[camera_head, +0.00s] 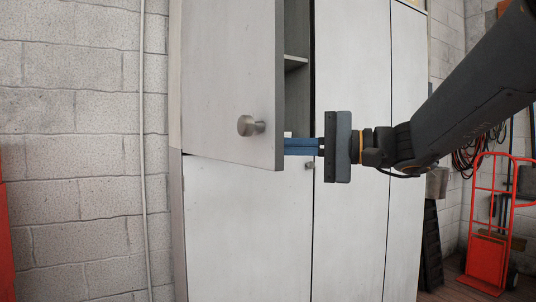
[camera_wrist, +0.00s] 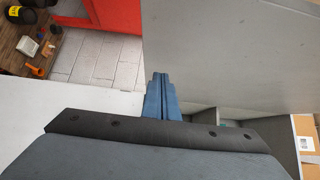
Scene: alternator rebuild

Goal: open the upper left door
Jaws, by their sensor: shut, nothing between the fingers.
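The upper left door (camera_head: 225,70) is a light grey panel with a round metal knob (camera_head: 246,125). It stands partly open, swung out toward the left, with a dark gap and a shelf edge (camera_head: 296,62) showing behind its free edge. My gripper (camera_head: 288,146) is shut and empty, with its blue fingers at the door's lower free edge; the tips are partly hidden behind the door. In the wrist view the shut fingers (camera_wrist: 160,80) lie beside the inner side of the door panel (camera_wrist: 230,50). I cannot tell whether they touch it.
The lower left door (camera_head: 245,225) is closed, with a small knob (camera_head: 309,166) just below my fingers. The upper right door (camera_head: 352,70) is closed. A red hand truck (camera_head: 488,235) stands at right. A cardboard box (camera_wrist: 305,132) shows inside the cabinet.

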